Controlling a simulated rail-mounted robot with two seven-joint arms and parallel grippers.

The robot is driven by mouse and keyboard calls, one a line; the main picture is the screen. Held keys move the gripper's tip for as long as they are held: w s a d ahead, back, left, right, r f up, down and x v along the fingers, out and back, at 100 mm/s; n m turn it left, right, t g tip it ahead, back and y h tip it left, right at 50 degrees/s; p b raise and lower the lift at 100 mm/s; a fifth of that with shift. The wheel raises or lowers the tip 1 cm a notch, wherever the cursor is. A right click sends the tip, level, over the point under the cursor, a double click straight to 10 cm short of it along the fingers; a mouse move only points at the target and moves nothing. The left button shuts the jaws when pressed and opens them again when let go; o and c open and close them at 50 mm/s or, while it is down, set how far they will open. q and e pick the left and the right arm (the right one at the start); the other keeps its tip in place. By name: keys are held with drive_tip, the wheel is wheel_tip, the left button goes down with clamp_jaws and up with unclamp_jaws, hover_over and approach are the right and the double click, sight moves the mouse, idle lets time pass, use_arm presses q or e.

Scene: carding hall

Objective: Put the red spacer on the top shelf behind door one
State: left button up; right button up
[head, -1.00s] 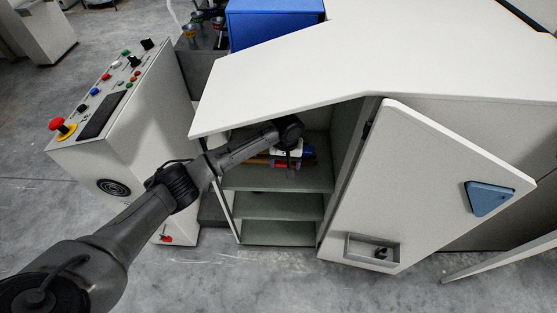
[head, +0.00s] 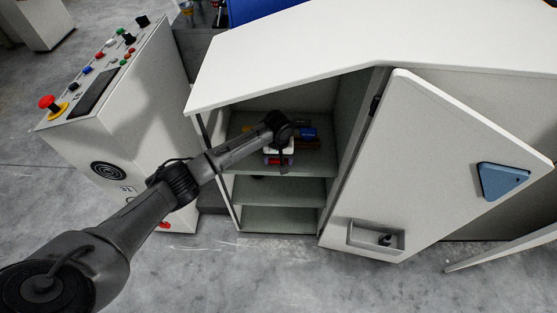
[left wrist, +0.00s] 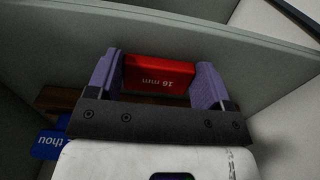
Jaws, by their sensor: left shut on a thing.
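The red spacer (left wrist: 158,75), marked "16 mm", sits between the two fingers of my left gripper (left wrist: 160,85) in the left wrist view. The gripper is shut on it. In the head view my left gripper (head: 278,161) is inside the open cabinet, at the front part of the top shelf (head: 315,168). Only a little red shows there, and I cannot tell whether the spacer touches the shelf. The door (head: 430,180) with a blue triangular handle stands open to the right; no number is readable on it. My right gripper is not in view.
A blue block (head: 308,132) and brown pieces (head: 308,144) lie on the top shelf, right of and behind the gripper. A small orange item (head: 247,128) lies to the left. Two lower levels look largely empty. A control box (head: 115,130) stands left.

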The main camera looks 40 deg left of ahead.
use_arm(q)
drive_tip(key=shift+w, duration=0.1)
drive_tip(key=o, duration=0.9)
